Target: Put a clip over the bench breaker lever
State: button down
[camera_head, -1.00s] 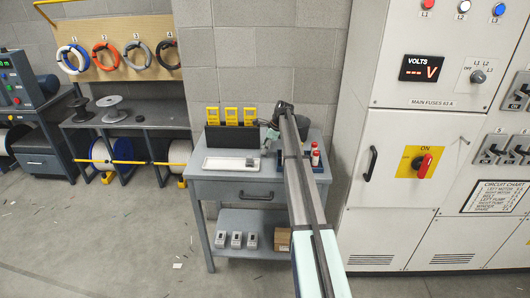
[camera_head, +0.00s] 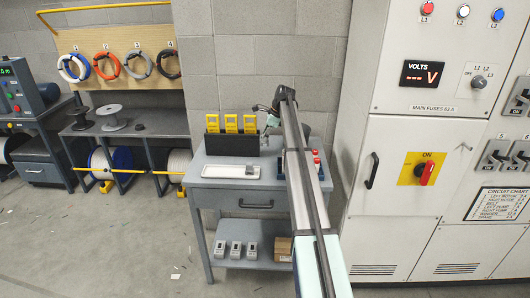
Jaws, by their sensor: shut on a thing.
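My gripper (camera_head: 267,121) is small in the picture, at the far end of my arm, above the back right of the grey bench (camera_head: 222,183). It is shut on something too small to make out. A white tray (camera_head: 212,171) lies on the bench top, with a small grey block (camera_head: 251,170) at its right end. The block may be the bench breaker; I cannot make out its lever. No clip can be told apart for certain. My arm hides part of the bench's right side.
Several yellow items (camera_head: 231,123) stand in a dark rack at the bench's back. Small red-topped items (camera_head: 316,158) stand right of my arm. Grey boxes (camera_head: 235,250) and a brown carton (camera_head: 283,249) sit on the lower shelf. A cabinet with a red switch (camera_head: 427,173) stands right.

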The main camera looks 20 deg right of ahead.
notch_tip(320, 180, up, 9)
jog(key=shift+r+b, duration=0.15)
jog(key=shift+b, duration=0.65)
jog(key=shift+r, duration=0.3)
jog(key=shift+n, duration=0.5)
jog(key=s+a+f+n+g, duration=0.1)
jog(key=s+a+f+n, duration=0.3)
jog(key=s+a, duration=0.5)
jog(key=s+a+f+n+g, duration=0.2)
jog(key=s+a+f+n, duration=0.2)
jog(key=s+a+f, duration=0.5)
jog(key=s+a+f+n+g, duration=0.1)
jog(key=s+a+f+n, duration=0.3)
jog(key=s+a, duration=0.6)
jog(key=s+f, duration=0.2)
jog(key=s, duration=0.9)
jog(key=shift+a+f+g, duration=0.25)
jog(key=shift+f+g, duration=0.1)
jog(key=shift+g, duration=0.05)
jog(key=shift+h, duration=0.3)
